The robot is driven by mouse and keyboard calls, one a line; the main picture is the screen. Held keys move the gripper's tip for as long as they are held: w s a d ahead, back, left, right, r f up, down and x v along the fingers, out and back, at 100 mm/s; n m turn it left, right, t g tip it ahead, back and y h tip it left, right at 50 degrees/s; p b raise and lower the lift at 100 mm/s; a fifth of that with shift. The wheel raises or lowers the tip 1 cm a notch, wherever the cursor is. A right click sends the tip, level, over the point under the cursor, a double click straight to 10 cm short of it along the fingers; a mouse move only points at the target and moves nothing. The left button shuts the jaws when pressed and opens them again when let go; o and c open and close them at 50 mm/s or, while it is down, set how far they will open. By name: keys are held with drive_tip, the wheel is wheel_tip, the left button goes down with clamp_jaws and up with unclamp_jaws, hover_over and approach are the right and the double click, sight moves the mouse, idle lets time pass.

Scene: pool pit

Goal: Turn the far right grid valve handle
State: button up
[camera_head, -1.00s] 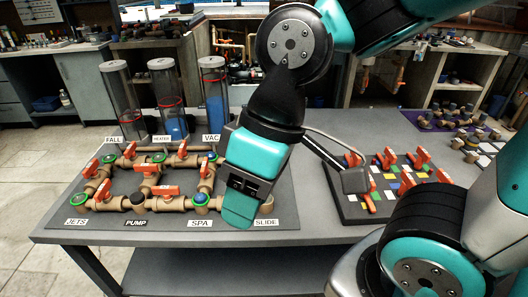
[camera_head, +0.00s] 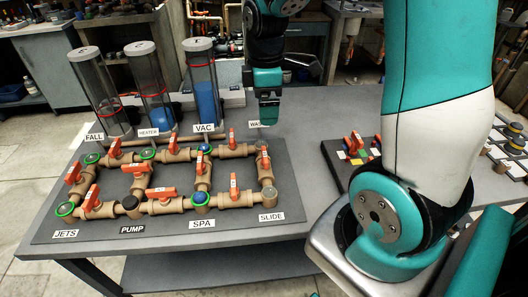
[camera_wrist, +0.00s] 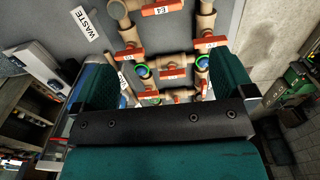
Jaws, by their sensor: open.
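The pipe grid (camera_head: 160,205) lies on a dark board on the table, with several orange-red valve handles. The far right grid valve handle (camera_head: 265,160) stands on the right-hand pipe, between the WASTE label and the SLIDE label. My gripper (camera_head: 268,118) is above the board's far right corner, behind that handle and apart from it, partly covering the WASTE label (camera_head: 255,124). In the wrist view my gripper's teal fingers (camera_wrist: 165,85) are spread wide with nothing held. Several handles show beyond and between them, including one marked E4 (camera_wrist: 155,10). I cannot tell which is the far right one there.
Three clear cylinders (camera_head: 203,90) stand behind the grid, left of my gripper. A second board (camera_head: 340,165) with red handles and coloured squares lies to the right, partly hidden by my arm. The table top (camera_head: 345,108) between the boards is bare.

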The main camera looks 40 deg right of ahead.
sight(265, 154)
wheel_tip(265, 154, down, 15)
drive_tip(key=shift+a+f, duration=0.1)
drive_tip(key=shift+f, duration=0.1)
drive_tip(key=c, duration=0.9)
